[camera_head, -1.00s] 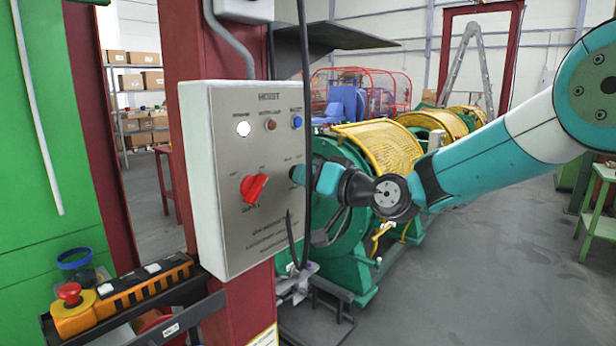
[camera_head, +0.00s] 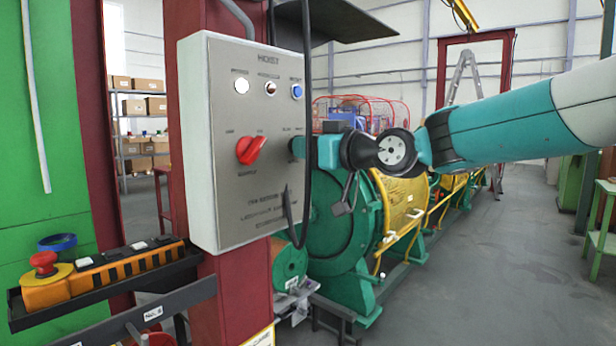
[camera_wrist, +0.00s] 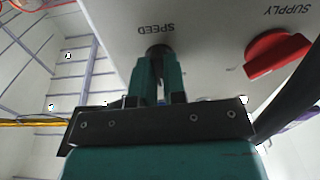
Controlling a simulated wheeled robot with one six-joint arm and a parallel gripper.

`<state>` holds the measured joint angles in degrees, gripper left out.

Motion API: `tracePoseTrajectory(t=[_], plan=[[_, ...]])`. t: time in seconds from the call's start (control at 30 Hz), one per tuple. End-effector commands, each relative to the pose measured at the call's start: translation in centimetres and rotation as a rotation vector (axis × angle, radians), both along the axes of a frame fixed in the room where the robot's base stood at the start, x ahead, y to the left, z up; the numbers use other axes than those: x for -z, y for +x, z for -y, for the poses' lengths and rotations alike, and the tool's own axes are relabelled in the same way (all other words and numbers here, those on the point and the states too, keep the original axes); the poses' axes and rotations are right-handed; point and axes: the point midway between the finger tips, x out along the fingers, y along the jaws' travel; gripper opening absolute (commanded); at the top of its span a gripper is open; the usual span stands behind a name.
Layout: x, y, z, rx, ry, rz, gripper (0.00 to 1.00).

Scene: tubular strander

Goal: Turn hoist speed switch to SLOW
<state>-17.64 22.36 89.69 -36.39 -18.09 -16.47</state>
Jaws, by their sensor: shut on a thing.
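The grey hoist control box (camera_head: 215,215) is on the red column, with its front panel facing right. My gripper (camera_head: 298,147) is at the right side of this panel. In the wrist view its two teal fingers (camera_wrist: 157,72) are shut on the small dark speed switch (camera_wrist: 158,50), just under the upside-down label SPEED. The fingers hide most of the switch, so I cannot tell which position it points to. The red supply switch (camera_head: 250,150) is left of my gripper and also shows in the wrist view (camera_wrist: 277,52).
A black cable (camera_head: 305,90) hangs down the panel's right side, close to my gripper. Three indicator lamps sit above the switches; the white one (camera_head: 241,86) looks bright. An orange pendant (camera_head: 105,272) lies on a black tray at lower left. The green strander (camera_head: 335,225) stands behind.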

Motion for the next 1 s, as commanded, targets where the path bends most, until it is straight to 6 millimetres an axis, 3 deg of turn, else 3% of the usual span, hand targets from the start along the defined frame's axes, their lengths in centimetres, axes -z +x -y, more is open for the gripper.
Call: tracePoseTrajectory(t=[0.03,0.5,1.0], plan=[[0.74,-0.09,-0.03,-0.002,-0.025,0.039,0.00],[0.26,-0.09,-0.08,-0.003,-0.233,0.303,0.00],[-0.08,-0.11,-0.14,-0.005,-0.294,0.377,0.00]])
